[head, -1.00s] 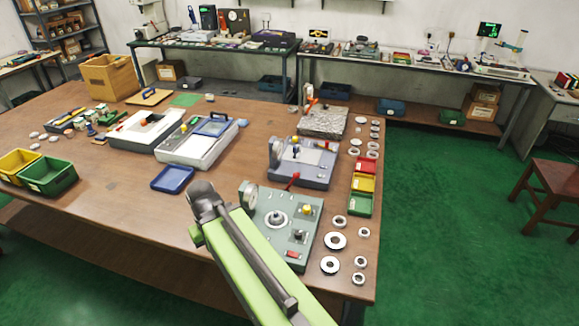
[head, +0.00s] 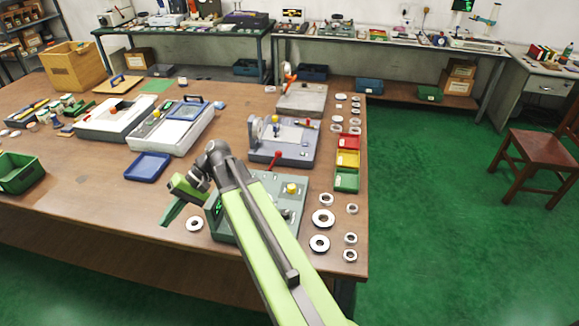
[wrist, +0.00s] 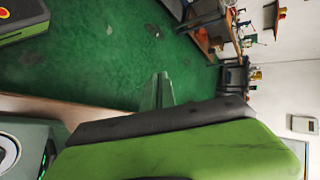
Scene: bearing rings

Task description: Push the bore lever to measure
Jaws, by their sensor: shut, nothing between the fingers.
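A grey-green gauge fixture (head: 290,205) stands near the table's front right, with a red-knobbed lever (head: 275,160) at its back edge and a yellow knob (head: 291,188) on its top. My arm crosses in front of it and hides its middle. My gripper (head: 168,218) is shut and empty, to the left of this fixture and apart from the lever. Its closed fingers show in the wrist view (wrist: 161,88). The wrist view also catches part of a grey fixture with a pale ring (wrist: 8,152) at lower left. No label shows which lever is the bore lever.
A blue-grey fixture (head: 265,153) stands behind. Several loose rings, such as one (head: 323,218), lie along the right edge beside red, yellow and green bins (head: 346,181). A single ring (head: 195,224) lies left of the fixture. A blue tray (head: 148,167) is farther left.

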